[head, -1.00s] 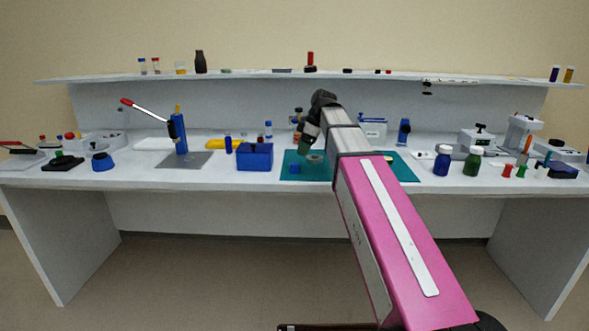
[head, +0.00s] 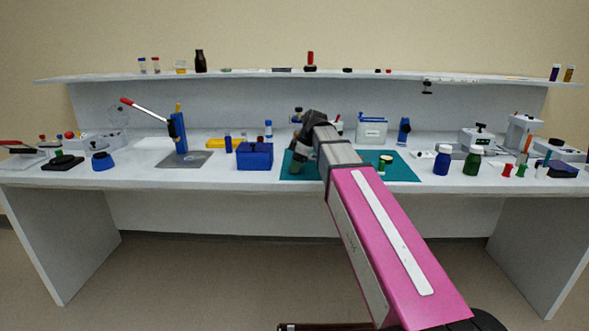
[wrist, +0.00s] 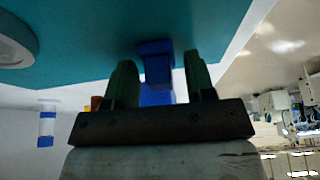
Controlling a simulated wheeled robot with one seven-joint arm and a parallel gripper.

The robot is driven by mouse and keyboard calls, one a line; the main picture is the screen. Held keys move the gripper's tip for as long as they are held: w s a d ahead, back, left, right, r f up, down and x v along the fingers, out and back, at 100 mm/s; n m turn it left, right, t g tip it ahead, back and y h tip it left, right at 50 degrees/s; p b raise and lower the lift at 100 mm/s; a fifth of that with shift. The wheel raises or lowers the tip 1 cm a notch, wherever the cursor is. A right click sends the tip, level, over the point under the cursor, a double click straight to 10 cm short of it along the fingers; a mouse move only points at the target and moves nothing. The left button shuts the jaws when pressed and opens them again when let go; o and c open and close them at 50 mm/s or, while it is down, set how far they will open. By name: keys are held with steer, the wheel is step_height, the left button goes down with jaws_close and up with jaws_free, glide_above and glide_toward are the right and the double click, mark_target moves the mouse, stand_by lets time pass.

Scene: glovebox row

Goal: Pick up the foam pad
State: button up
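My gripper (head: 297,168) is low over the teal mat (head: 405,172) near its left end, pointing down. In the wrist view my gripper (wrist: 160,80) is open, with its two dark green fingers apart. A small blue block (wrist: 156,62), which may be the foam pad, shows between the fingertips on the mat, with a gap on each side. I cannot tell how deep it sits between them. In the head view my gripper and arm hide it.
A blue box (head: 254,156) stands just left of the mat. A round pale piece (wrist: 14,42) lies on the mat. A small jar (head: 385,160) stands on its right part. Blue (head: 442,160) and green (head: 473,160) bottles stand farther right. A shelf (head: 240,76) runs above.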

steer(key=c, duration=0.6)
steer(key=shift+r, duration=0.15)
steer(key=shift+r, duration=0.2)
step_height(320, 180, up, 3)
steer(key=shift+w+r, duration=0.1)
steer(key=shift+r, duration=0.05)
steer(key=s+a+r, duration=0.2)
steer(key=a, duration=0.1)
steer(key=s+a+r, duration=0.2)
steer(key=s+a, duration=0.1)
steer(key=s+a+r, duration=0.2)
steer(key=a+r, duration=0.1)
steer(key=shift+s, duration=0.4)
